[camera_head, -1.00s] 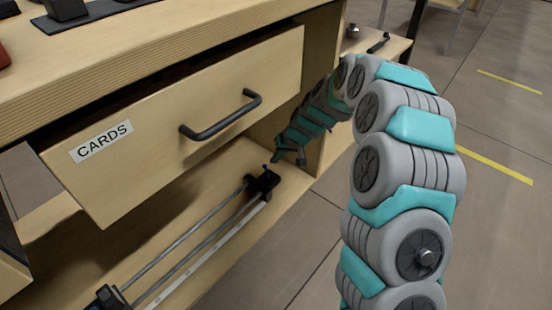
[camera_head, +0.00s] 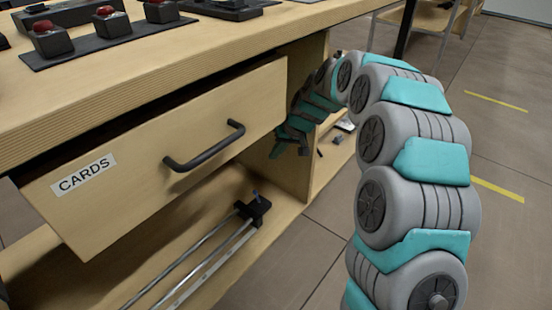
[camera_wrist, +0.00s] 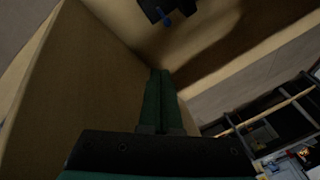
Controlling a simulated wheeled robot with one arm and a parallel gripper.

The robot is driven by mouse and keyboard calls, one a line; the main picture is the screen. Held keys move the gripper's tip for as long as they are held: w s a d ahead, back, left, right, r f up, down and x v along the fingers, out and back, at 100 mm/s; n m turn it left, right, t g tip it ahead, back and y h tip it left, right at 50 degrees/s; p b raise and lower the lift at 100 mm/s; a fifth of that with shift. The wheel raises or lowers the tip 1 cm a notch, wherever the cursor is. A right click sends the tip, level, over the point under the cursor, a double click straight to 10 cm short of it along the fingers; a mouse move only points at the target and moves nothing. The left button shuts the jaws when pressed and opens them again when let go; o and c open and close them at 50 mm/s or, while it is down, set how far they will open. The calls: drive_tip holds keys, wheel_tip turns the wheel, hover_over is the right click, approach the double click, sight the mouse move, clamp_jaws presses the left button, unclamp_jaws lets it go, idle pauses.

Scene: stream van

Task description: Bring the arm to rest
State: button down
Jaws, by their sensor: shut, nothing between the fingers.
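My arm, grey with teal bands, rises at the right of the head view and arches over toward the desk. My gripper (camera_head: 277,152) is at its far end, by the right end of the open drawer (camera_head: 175,150) and the upright side panel behind it. The gripper is small and partly in shadow there. In the wrist view my gripper (camera_wrist: 159,73) shows two green fingers side by side, shut and empty. They point into a wooden corner, with a panel on the left.
The drawer, labelled CARDS, stands pulled out with a dark handle (camera_head: 204,146). Below it, a rail with a black end block (camera_head: 253,210) lies on the lower shelf. Red-topped buttons (camera_head: 107,21) stand on the desk top.

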idle(0.4)
drive_tip(key=s+d+r+g+h+p, duration=0.1)
drive_tip(key=s+d+r, duration=0.15)
drive_tip(key=s, duration=0.45)
drive_tip(key=s+d+r+p, duration=0.1)
drive_tip(key=s+d+r, duration=0.1)
drive_tip(key=s+r, duration=0.35)
drive_tip(key=s+d+r+g+h+p, duration=0.1)
drive_tip(key=s+d+r, duration=0.1)
drive_tip(key=s, duration=0.7)
drive_tip(key=s+d+r+m+g+h+p, duration=0.1)
drive_tip(key=s+d, duration=0.4)
drive_tip(key=s, duration=0.8)
drive_tip(key=s+d+r+m+g+h+p, duration=0.1)
drive_tip(key=s+d, duration=0.4)
drive_tip(key=s, duration=0.8)
drive_tip(key=shift+r+m+h+p, duration=0.4)
drive_tip(key=shift+r+p, duration=0.1)
drive_tip(key=shift+p, duration=0.2)
drive_tip(key=shift+w, duration=0.1)
